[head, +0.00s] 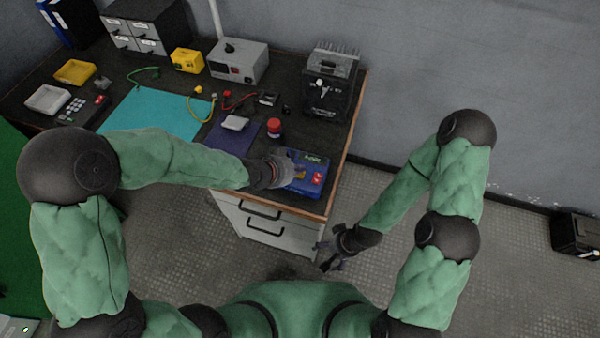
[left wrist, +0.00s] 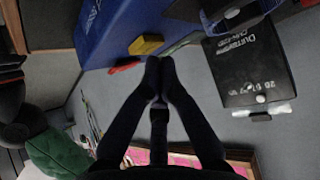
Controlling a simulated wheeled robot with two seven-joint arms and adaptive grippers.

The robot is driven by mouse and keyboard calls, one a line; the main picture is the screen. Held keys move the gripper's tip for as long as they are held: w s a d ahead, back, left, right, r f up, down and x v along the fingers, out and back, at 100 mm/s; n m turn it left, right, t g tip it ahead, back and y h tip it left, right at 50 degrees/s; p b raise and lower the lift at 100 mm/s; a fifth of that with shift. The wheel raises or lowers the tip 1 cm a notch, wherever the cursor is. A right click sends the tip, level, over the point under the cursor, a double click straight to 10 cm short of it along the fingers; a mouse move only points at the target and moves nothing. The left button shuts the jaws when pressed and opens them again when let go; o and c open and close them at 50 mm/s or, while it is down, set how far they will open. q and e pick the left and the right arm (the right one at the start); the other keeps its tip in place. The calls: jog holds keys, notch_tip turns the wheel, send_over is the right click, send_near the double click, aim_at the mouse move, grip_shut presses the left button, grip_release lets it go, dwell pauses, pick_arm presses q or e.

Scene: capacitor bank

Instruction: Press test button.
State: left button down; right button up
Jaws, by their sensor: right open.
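A blue tester box (head: 318,165) with red parts on its top sits at the right front corner of the bench. In the left wrist view the blue box (left wrist: 115,28) fills the upper left, with a yellow block-like part (left wrist: 147,44) and a red part (left wrist: 125,65) near its edge. My left gripper (head: 288,174) is over the left side of the box; its fingertips (left wrist: 159,66) are together with nothing seen between them. They appear close to the yellow part; contact cannot be told. Which part is the test button is unclear. My right gripper (head: 328,257) is open and empty, low beside the bench.
A black finned unit (head: 333,88) stands at the bench's right back. A red-capped container (head: 274,128) and a purple mat (head: 217,140) lie behind my left gripper. A grey power supply (head: 240,60) and teal mat (head: 150,110) are farther back.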

pick_arm(q)
jog(key=shift+f, duration=0.1)
jog(key=shift+f+b, duration=0.3)
jog(key=shift+f, duration=0.1)
dwell(0.6)
jog(key=shift+r+p, duration=0.5)
jog(key=shift+r, duration=0.05)
notch_tip(320, 180, up, 6)
jog(key=p, duration=0.6)
dwell(0.4)
